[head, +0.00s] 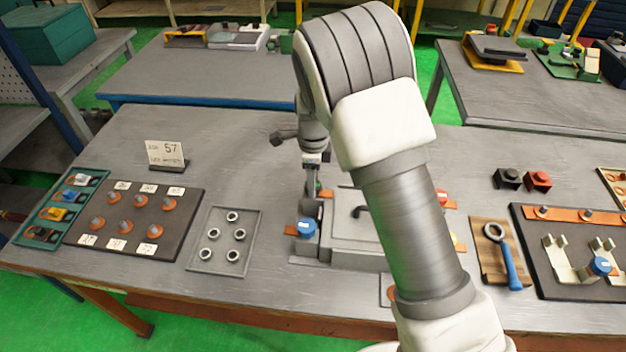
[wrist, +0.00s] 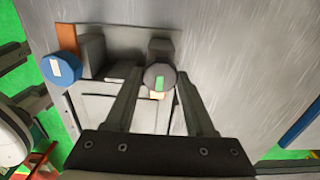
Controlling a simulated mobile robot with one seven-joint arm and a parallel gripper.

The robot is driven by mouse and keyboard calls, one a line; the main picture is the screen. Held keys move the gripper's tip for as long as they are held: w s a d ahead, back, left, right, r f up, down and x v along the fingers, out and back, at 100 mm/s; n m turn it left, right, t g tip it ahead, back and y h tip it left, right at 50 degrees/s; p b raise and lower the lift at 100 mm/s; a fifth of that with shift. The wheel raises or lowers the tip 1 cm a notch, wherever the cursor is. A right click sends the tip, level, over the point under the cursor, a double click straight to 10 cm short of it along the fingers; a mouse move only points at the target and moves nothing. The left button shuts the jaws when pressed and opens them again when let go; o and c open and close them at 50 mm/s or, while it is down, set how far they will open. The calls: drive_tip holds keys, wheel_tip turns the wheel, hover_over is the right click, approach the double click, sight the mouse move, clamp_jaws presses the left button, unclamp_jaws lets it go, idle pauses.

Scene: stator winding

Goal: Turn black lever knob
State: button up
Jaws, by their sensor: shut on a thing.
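A round black knob (wrist: 160,77) with a green mark on its face sits between the fingers of my gripper (wrist: 159,88) in the wrist view. My gripper is shut on this knob, with one finger on each side of it. In the head view my gripper (head: 312,188) points down at the back left of a grey fixture (head: 345,255), and the knob is hard to make out there. A blue knob (head: 307,228) with a white mark stands at the fixture's left side; it also shows in the wrist view (wrist: 62,67). My arm hides the fixture's right part.
A grey tray (head: 195,255) with several metal rings and a dark board (head: 185,190) with labelled orange-based parts lie to the left. A sign (head: 165,153) stands behind them. A blue-handled wrench (head: 507,260) and black and red blocks (head: 538,180) are at right.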

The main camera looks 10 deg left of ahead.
clamp_jaws()
